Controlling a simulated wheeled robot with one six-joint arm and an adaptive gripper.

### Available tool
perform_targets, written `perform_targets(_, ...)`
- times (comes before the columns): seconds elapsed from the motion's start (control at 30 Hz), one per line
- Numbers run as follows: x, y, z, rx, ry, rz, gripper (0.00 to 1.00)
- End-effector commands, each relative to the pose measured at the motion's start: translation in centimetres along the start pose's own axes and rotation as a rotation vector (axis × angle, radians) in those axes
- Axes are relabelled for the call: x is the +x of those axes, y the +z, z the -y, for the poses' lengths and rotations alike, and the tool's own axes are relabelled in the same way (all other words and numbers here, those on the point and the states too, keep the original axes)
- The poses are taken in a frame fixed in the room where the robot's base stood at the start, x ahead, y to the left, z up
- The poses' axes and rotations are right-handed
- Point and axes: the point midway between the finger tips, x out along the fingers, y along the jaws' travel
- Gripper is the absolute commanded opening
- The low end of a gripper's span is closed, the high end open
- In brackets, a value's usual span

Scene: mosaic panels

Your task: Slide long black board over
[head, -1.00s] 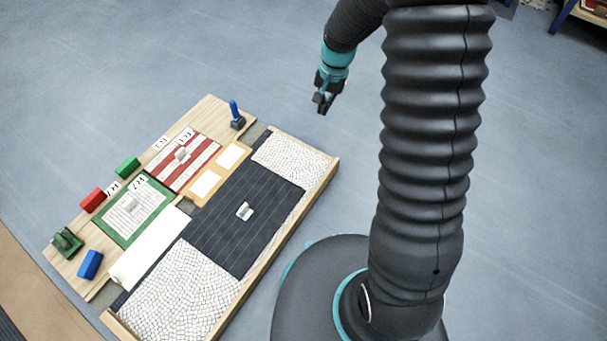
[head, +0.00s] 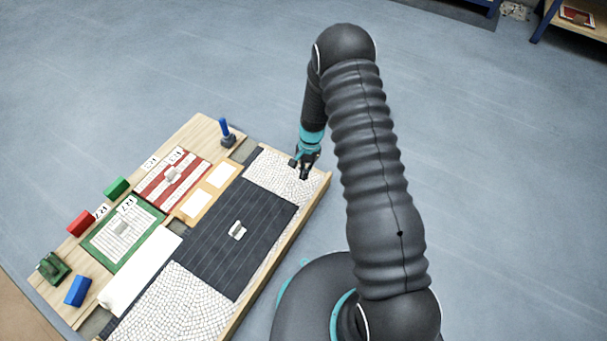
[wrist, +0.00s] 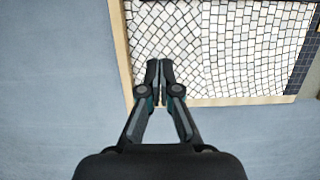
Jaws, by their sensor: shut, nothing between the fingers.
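The long black board (head: 222,260) is a dark panel with fine lines and a small light grey handle (head: 237,231) at its middle. It lies in a wooden-framed tray (head: 262,276), between two areas of white mosaic. My gripper (head: 304,173) is over the far right mosaic area (head: 268,170), beyond the board's far end and apart from the handle. In the wrist view my gripper (wrist: 158,64) has its fingers together with nothing between them, at the tray's frame and the white mosaic (wrist: 230,50). The handle is outside the wrist view.
On the left lie a red-striped panel (head: 158,195), a green-framed panel (head: 94,244) and a white panel (head: 130,285). Green (head: 117,187), red (head: 81,223) and blue (head: 78,290) blocks stand along the left edge. A blue-handled piece (head: 225,130) stands at the far corner.

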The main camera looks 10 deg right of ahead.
Motion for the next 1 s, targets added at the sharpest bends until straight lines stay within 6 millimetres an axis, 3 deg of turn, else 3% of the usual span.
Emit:
perform_targets(0.37,7.2,0.0,-0.1,0.000,0.002,0.002,0.00)
perform_targets(0.6,7.8,3.1,0.1,-0.002,-0.001,0.000,0.00)
perform_targets(1.0,7.9,3.9,0.0,-0.001,-0.003,-0.001,0.00)
